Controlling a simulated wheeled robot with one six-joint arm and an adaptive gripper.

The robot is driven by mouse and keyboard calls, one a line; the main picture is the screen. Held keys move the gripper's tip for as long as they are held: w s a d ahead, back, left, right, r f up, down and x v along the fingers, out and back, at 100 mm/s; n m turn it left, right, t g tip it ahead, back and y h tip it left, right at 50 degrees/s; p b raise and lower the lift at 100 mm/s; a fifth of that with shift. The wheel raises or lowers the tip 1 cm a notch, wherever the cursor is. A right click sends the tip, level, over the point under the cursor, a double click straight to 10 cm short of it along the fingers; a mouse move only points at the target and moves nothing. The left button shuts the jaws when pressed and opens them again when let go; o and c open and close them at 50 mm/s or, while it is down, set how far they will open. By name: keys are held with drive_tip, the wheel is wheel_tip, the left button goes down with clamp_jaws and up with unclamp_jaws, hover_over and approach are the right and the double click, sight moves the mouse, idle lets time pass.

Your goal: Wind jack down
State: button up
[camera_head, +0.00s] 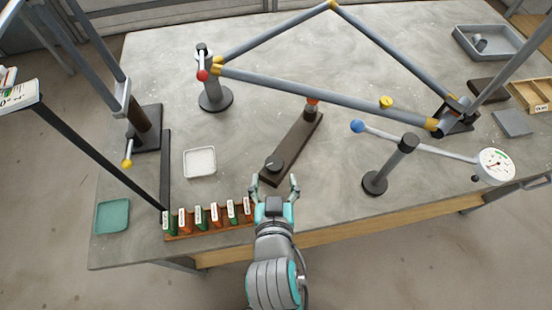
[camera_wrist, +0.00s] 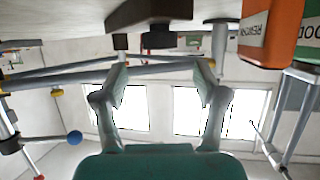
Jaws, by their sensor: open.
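The orange-red top is close under the lower grey tube (camera_head: 330,95); contact cannot be told. In the wrist view, the knob (camera_wrist: 158,39) and base (camera_wrist: 150,12) appear above and beyond the spread fingers (camera_wrist: 163,78).
A rack of labelled green and orange blocks (camera_head: 208,219) stands left of my gripper. A round-based stand (camera_head: 374,183) and dial gauge (camera_head: 497,164) are right. The tube frame spans the back. A white tray (camera_head: 200,162) lies left. Bare table lies between knob and stand.

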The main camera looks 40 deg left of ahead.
sight(274, 164)
drive_tip(key=x, duration=0.7)
drive_tip(key=shift+w+a, duration=0.1)
drive_tip(key=shift+a, duration=0.05)
drive_tip(key=c, duration=1.2)
